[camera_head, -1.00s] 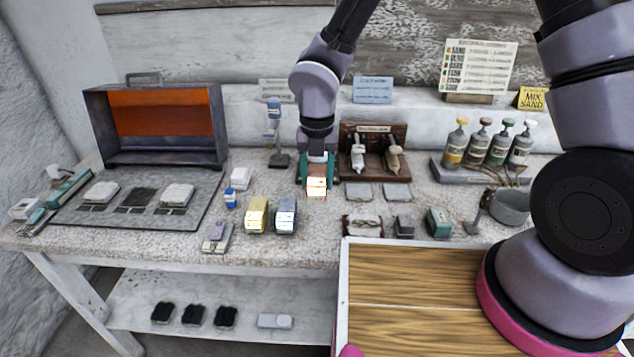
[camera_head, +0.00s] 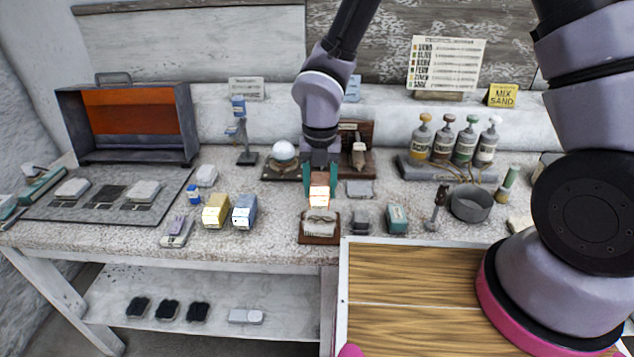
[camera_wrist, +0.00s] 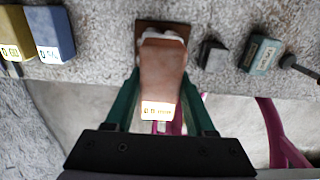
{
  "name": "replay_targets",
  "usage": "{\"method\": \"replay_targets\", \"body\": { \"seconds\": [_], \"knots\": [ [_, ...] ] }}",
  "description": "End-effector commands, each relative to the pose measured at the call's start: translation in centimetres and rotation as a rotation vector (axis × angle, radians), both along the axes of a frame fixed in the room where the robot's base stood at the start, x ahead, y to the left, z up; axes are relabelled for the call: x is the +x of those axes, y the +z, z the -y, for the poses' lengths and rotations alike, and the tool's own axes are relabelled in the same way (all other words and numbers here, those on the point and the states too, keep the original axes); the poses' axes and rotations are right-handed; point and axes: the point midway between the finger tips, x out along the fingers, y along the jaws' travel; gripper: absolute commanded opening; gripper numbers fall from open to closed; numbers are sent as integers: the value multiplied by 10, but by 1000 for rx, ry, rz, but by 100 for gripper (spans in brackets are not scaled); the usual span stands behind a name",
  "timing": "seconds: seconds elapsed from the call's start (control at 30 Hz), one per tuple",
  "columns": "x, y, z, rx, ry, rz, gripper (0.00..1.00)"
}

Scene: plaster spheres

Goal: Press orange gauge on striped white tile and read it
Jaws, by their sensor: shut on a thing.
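My gripper (camera_head: 320,187) is shut on the orange gauge (camera_head: 318,195), whose small display glows. In the wrist view the gauge (camera_wrist: 162,75) is orange-brown between the green fingers, with its lit display at the near end; the reading is too small to make out surely. The striped white tile (camera_head: 319,217) sits on a brown base at the table's front, just below the gauge in the head view. In the wrist view the gauge covers most of it, leaving the brown base (camera_wrist: 150,25) showing. I cannot tell whether gauge and tile touch.
Yellow (camera_head: 216,210) and blue (camera_head: 244,211) gauges stand left of the tile. A dark small block (camera_head: 361,221) and a teal block (camera_head: 397,218) stand right. A white sphere (camera_head: 284,151) rests on a stand behind. A grey bowl (camera_head: 471,204) is farther right.

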Motion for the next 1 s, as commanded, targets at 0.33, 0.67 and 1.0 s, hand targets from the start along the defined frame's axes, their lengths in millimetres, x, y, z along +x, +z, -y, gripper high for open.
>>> {"method": "replay_targets", "body": {
  "seconds": [0.33, 0.67, 1.0],
  "knots": [
    [-1, -36, 0, -2, 2, -2, 10],
    [-1, -54, 0, -1, 1, -1, 10],
    [0, -55, 0, 0, 1, 0, 10]
  ]
}}
